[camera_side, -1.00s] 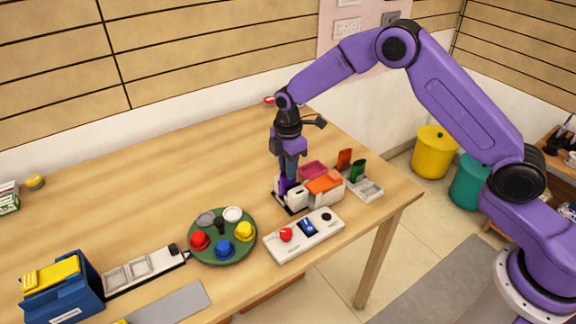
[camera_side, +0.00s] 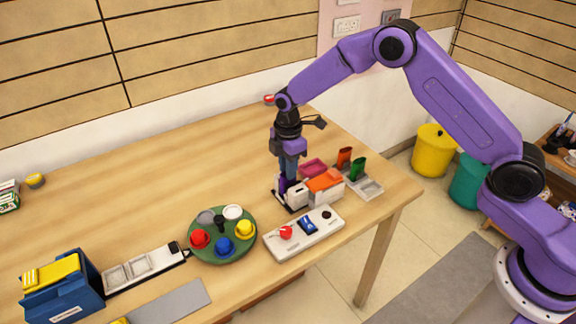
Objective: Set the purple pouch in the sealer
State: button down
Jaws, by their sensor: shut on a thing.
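My gripper (camera_side: 288,178) points straight down at the left end of the white sealer (camera_side: 298,196). It is shut on the purple pouch (camera_side: 284,186), which stands upright and shows only as a narrow strip beside the fingers. The pouch is low, at the sealer's dark base. I cannot tell whether it sits inside the sealer's slot or just beside it, as the fingers and the white block hide part of it.
An orange-topped white box (camera_side: 325,185), a magenta tray (camera_side: 313,168), and orange (camera_side: 345,157) and green (camera_side: 358,168) pouches stand close to the right. A white control panel (camera_side: 304,234) and green round tray (camera_side: 222,252) lie in front.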

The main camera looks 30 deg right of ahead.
jog(key=shift+f, duration=0.1)
dwell(0.3)
jog(key=c, duration=0.5)
grip_release()
jog(key=shift+r, duration=3.75)
